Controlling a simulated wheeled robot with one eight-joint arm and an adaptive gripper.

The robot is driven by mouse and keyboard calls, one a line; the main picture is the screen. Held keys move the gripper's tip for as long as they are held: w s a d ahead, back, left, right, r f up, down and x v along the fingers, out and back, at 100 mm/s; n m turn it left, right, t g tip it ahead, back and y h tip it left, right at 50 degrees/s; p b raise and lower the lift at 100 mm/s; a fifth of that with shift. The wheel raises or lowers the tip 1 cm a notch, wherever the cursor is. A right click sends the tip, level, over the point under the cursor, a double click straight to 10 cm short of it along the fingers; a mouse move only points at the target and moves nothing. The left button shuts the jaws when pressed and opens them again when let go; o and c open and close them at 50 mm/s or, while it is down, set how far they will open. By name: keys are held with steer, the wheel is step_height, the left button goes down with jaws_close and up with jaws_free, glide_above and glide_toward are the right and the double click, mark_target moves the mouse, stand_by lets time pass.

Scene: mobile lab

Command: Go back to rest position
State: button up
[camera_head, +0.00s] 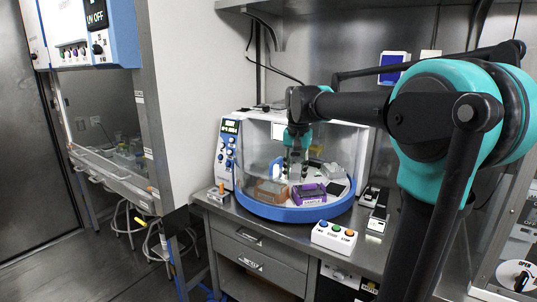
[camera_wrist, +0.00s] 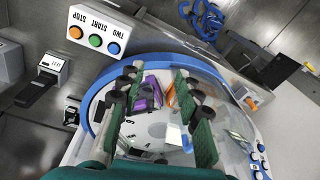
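My gripper (camera_head: 297,170) points downward at the round-fronted bench machine (camera_head: 270,212), with its blue rim and clear cover. In the wrist view my gripper (camera_wrist: 155,78) has its two green fingers spread apart, with nothing held between them. A purple rack (camera_head: 309,194), with a label on its front, and an orange-brown rack (camera_head: 270,192) sit inside the machine. The purple rack (camera_wrist: 149,92) and the orange one (camera_wrist: 170,94) show between and beyond the fingers in the wrist view. I cannot tell the exact gap between the fingers and the cover.
A white button box (camera_head: 334,236) stands on the metal bench (camera_head: 372,250) in front of the machine. Small black-and-white devices (camera_head: 377,217) stand to its right. A shelf (camera_head: 370,5) runs above. A fume hood (camera_head: 115,150) stands at the left, with stools (camera_head: 160,243) below.

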steer(key=s+d+f+n+t, duration=0.1)
steer(key=s+d+f, duration=0.4)
steer(key=s+f, duration=0.6)
steer(key=s+d+f+n+t, duration=0.2)
steer(key=s+d+f, duration=0.3)
steer(key=s+f, duration=0.6)
step_height(320, 180, down, 4)
steer(key=shift+d+n, duration=0.2)
steer(key=shift+n, duration=0.3)
